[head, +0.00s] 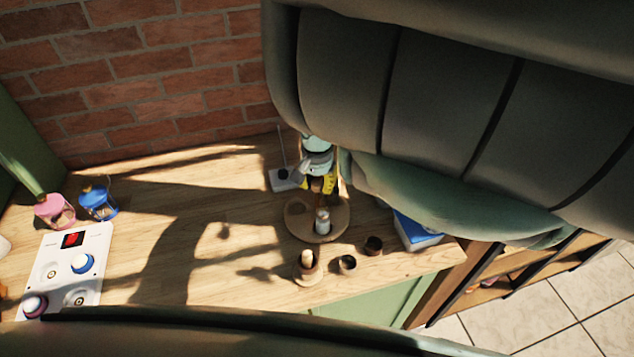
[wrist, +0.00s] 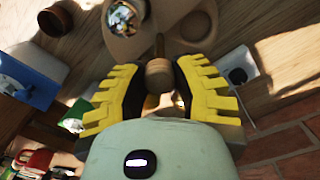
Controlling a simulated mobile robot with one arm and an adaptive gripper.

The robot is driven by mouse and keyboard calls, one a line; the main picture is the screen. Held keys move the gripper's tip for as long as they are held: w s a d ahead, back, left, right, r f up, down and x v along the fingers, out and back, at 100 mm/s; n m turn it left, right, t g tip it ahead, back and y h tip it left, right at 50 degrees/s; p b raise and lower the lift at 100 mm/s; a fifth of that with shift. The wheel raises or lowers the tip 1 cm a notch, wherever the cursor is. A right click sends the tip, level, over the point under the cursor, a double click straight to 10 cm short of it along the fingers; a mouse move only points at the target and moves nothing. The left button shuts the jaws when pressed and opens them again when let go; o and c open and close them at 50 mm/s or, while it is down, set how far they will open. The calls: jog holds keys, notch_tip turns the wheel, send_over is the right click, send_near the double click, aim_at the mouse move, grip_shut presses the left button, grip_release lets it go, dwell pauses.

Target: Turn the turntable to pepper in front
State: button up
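The turntable (head: 340,222) is a round wooden disc on the bench; part of it shows at the top of the wrist view (wrist: 185,38). A shiny silver-topped container (head: 322,222) stands on its near side, and its top shows in the wrist view (wrist: 127,14). I cannot tell whether it is the pepper. My gripper (head: 318,184) is over the disc's far edge, its yellow fingers pointing down. In the wrist view my gripper (wrist: 155,80) has its fingers spread, with a brown wooden knob (wrist: 158,72) between them. I see no clear contact. The disc's far side is partly hidden.
Small dark cups (head: 347,263) and a round holder (head: 307,267) stand in front of the turntable. A blue-and-white box (head: 417,231) is to the right, a small pale block (head: 285,179) behind left. The brick wall (head: 150,80) is behind.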

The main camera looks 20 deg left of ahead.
grip_shut()
jog(key=shift+n, duration=0.6)
jog(key=shift+n+b, duration=0.85)
jog(key=shift+n, duration=1.55)
jog(key=shift+n+b, duration=0.45)
jog(key=shift+n, duration=2.45)
jog(key=shift+n+b, duration=0.4)
jog(key=shift+n, duration=2.7)
jog(key=shift+w+n, duration=0.1)
jog(key=shift+n, duration=2.1)
jog(key=shift+n+b, duration=0.3)
jog(key=shift+n, duration=0.4)
